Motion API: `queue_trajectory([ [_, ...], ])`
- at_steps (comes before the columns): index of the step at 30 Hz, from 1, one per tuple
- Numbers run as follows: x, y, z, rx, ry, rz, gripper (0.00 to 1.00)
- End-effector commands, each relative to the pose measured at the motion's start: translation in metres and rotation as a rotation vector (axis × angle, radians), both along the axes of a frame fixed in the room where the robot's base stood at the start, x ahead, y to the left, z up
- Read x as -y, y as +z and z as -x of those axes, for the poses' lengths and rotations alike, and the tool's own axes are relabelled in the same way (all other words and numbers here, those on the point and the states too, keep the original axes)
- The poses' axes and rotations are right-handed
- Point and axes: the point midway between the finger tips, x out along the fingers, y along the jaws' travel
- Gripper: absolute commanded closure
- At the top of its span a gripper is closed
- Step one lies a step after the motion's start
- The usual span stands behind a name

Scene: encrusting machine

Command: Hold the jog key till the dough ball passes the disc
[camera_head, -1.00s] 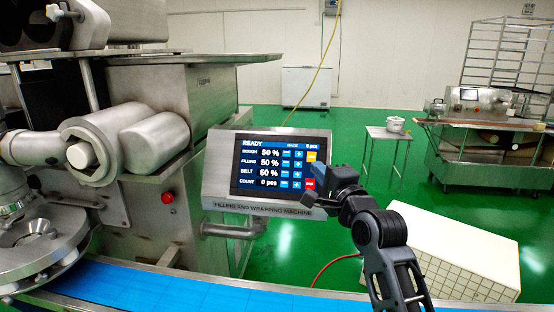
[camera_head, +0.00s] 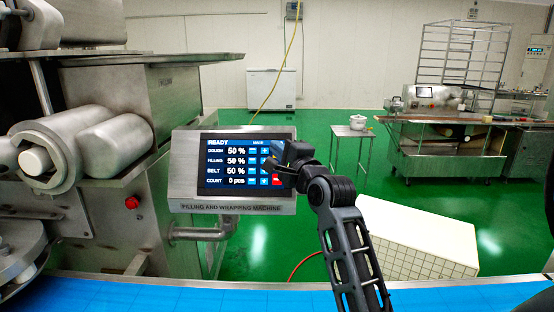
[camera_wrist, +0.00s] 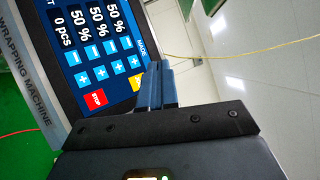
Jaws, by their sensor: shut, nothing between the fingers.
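The control panel (camera_head: 184,168) has a lit screen (camera_head: 225,165) reading READY, with dough, filling and belt at 50 % and count 0 pcs. My gripper (camera_head: 274,164) is shut and empty, in front of the screen's right edge. In the wrist view its fingertips (camera_wrist: 155,66) are beside a yellow key (camera_wrist: 137,82), partly hidden by them. A red STOP key (camera_wrist: 96,98) is further left. I cannot tell whether the fingers touch the screen, and I see no readable jog label. Part of the metal disc (camera_head: 18,262) shows at the left edge. No dough ball is visible.
The blue belt (camera_head: 180,297) runs along the bottom. The machine body (camera_head: 160,100) stands left of the panel. A white tiled box (camera_head: 420,235) is at the right, with a small table (camera_head: 350,133) behind it. Green floor lies between.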

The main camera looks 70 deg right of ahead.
Motion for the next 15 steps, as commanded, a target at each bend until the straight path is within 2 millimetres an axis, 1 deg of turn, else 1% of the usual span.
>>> queue_trajectory([
  [1,0.006,-0.009,-0.002,0.002,-0.001,0.002,1.0],
  [6,0.024,-0.021,-0.01,0.001,0.0,0.002,1.0],
  [12,0.04,-0.028,-0.017,0.001,0.001,0.001,1.0],
  [15,0.045,-0.031,-0.019,-0.001,0.001,0.001,1.0],
])
